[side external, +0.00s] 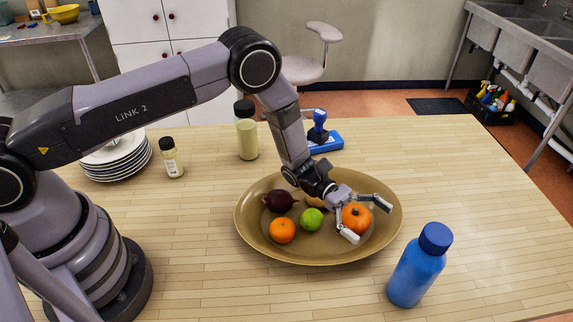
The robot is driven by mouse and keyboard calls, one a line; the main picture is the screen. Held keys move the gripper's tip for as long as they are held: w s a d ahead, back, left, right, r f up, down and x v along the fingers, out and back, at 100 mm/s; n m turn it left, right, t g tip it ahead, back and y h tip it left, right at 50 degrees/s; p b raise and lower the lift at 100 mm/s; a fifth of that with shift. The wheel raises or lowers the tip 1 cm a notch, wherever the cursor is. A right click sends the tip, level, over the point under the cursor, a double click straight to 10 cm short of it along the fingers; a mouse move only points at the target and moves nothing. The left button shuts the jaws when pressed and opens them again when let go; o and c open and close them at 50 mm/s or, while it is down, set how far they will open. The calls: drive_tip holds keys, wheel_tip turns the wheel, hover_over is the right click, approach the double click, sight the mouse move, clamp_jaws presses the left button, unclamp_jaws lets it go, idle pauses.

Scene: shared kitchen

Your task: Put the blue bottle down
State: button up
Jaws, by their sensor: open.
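The blue bottle (414,270) stands upright on the wooden table at the front right, with a dark blue cap on top. It is outside the oval tray, to the right of the tray's front edge. My gripper (368,222) is open, with its two fingers spread above the right part of the tray. An orange pumpkin-like item (356,217) lies between or just behind the fingers; I cannot tell if they touch it. The gripper is apart from the bottle, to its upper left.
The oval brown tray (262,245) holds an orange (282,230), a lime (312,219) and a dark red onion (279,201). Behind it are a blue stamp (318,128), a jar (247,138), a small shaker (172,160) and stacked plates (118,160). The table's right side is clear.

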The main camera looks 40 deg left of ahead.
drive_tip(key=s+a+r+m+g+y, duration=0.1)
drive_tip(key=s+a+r+m+y, duration=0.2)
drive_tip(key=r, duration=0.4)
drive_tip(key=s+a+r+m+g+y, duration=0.1)
drive_tip(key=a+r+m, duration=0.2)
drive_tip(key=a+r, duration=0.3)
drive_tip(key=s+a+r+m+y, duration=0.2)
drive_tip(key=a+r+m, duration=0.1)
drive_tip(key=r, duration=0.5)
drive_tip(key=s+a+r+m+t+y, duration=0.2)
drive_tip(key=s+a+r+t+y, duration=0.1)
drive_tip(key=s+a, duration=0.3)
drive_tip(key=s+a+r+m+t+y, duration=0.3)
drive_tip(key=s+a+y, duration=0.2)
drive_tip(key=a, duration=0.4)
drive_tip(key=s+a+r+m+t+y, duration=0.2)
drive_tip(key=s+a+r+t+y, duration=0.1)
drive_tip(key=s+a, duration=0.4)
drive_tip(key=shift+s+a+r+m+t+y, duration=0.3)
drive_tip(key=shift+s+a+r+t+y, duration=0.1)
drive_tip(key=shift+a, duration=0.25)
